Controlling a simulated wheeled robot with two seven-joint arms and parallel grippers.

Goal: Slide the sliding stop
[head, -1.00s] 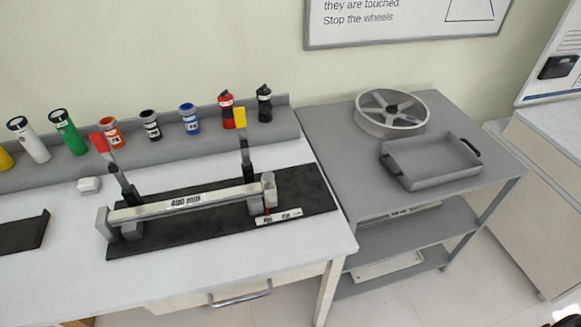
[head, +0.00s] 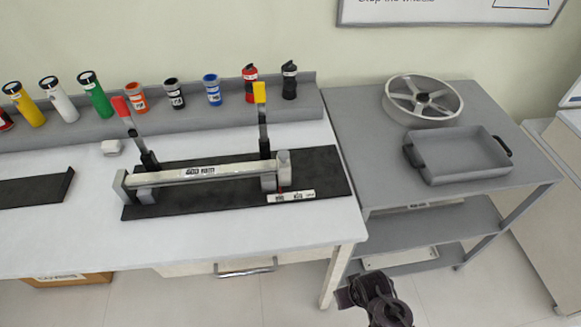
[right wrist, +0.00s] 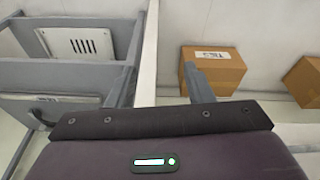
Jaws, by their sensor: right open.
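The chassis rig's long pale rail (head: 205,173) lies on a black base plate (head: 220,207) on the white bench. A grey block that looks like the sliding stop (head: 269,182) sits at the rail's right end, beside a pale round-topped post (head: 284,165). A red-tipped lever (head: 121,107) and a yellow-tipped lever (head: 260,93) stand up behind the rail. My right gripper (head: 357,291) is low in front of the bench, well apart from the rig. In the right wrist view its two fingers (right wrist: 163,85) are apart with nothing between them. My left gripper is out of view.
A grey shelf cart (head: 360,135) stands right of the bench, carrying a spoked wheel (head: 423,98) and a grey tray (head: 458,158). Several coloured bottles line the back ledge (head: 230,112). A cardboard box (right wrist: 212,70) is on the floor. The bench front is clear.

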